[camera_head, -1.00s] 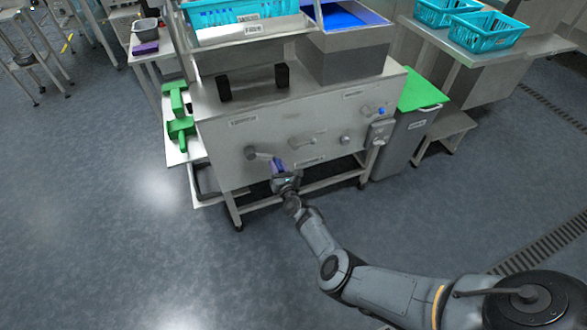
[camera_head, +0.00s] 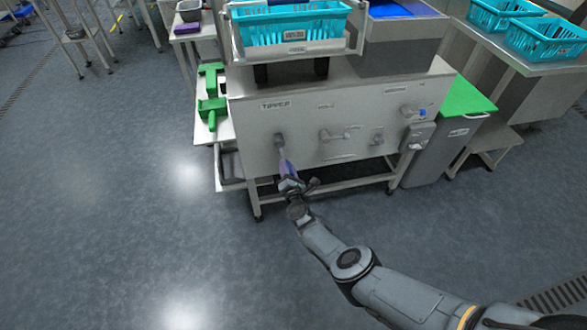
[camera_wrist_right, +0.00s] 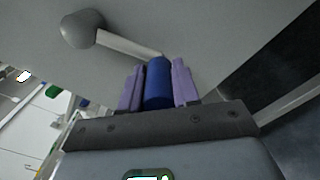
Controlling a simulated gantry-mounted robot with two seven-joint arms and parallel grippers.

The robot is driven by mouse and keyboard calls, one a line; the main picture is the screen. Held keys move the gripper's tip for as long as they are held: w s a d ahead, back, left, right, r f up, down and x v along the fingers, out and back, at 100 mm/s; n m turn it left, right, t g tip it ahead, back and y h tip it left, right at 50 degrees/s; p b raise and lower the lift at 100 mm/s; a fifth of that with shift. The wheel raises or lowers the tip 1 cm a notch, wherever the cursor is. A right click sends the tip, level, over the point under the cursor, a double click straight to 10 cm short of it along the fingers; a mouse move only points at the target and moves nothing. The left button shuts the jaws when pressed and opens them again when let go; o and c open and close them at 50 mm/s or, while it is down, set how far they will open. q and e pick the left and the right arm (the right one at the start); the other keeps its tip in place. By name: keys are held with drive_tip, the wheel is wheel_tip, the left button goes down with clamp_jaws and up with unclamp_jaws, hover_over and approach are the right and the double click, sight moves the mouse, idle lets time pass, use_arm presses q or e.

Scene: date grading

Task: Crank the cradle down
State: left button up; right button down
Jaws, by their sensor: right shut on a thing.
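The tipper cradle (camera_head: 270,54) is a metal frame holding a teal crate (camera_head: 290,28) at the top of the machine. It looks roughly level, close above two black supports (camera_head: 260,73). The crank hub (camera_head: 279,138) is on the front panel under the "TIPPER" label, and its arm points downward. My right gripper (camera_head: 287,175) is shut on the crank's handle; the blue grip (camera_wrist_right: 158,84) shows between purple fingers in the right wrist view, with the pale crank arm (camera_wrist_right: 128,44) leading to the hub. My left gripper is not in view.
Other knobs and a lever (camera_head: 338,134) sit right of the crank on the panel. Green tools (camera_head: 212,105) lie on a side shelf at left. A green-lidded bin (camera_head: 465,105) stands at right. The floor before the machine is clear.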

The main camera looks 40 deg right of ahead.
drive_tip(key=shift+w+a+m, duration=0.35)
drive_tip(key=shift+a+m, duration=0.5)
drive_tip(key=shift+m, duration=0.05)
drive_tip(key=c, duration=1.2)
unclamp_jaws()
drive_tip(key=o, duration=0.4)
drive_tip(key=shift+a, duration=0.15)
drive_tip(key=shift+s, duration=0.1)
